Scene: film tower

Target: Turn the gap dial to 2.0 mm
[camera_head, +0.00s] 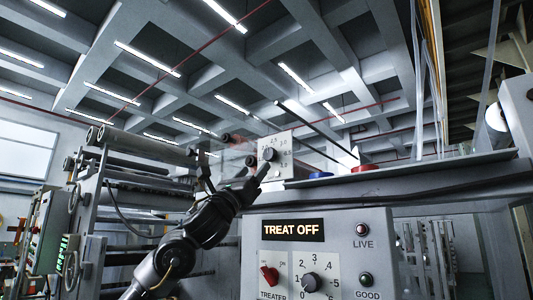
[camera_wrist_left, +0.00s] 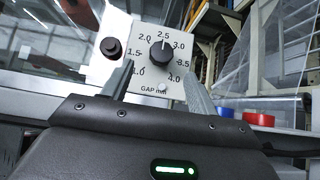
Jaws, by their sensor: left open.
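The gap dial is a black round knob (camera_wrist_left: 162,53) on a pale plate marked "GAP mm", with numbers from 1.0 to 4.0 around it. Its white pointer line points up, at about 2.5. In the head view the dial (camera_head: 270,154) is small, on a plate above the treater panel. My left gripper (camera_wrist_left: 157,70) is open and empty, its fingers spread below and to either side of the knob. I cannot tell how far the tips are from the plate. In the head view the left gripper (camera_head: 236,170) reaches up beside the dial plate. My right gripper is not in view.
A black button (camera_wrist_left: 111,47) sits left of the dial. The treater panel (camera_head: 340,245) with a "TREAT OFF" sign, red switch (camera_head: 269,273), another knob (camera_head: 311,282) and two lamps stands below. A rack of rollers (camera_head: 135,175) stands left. Red and blue objects lie right of the dial.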

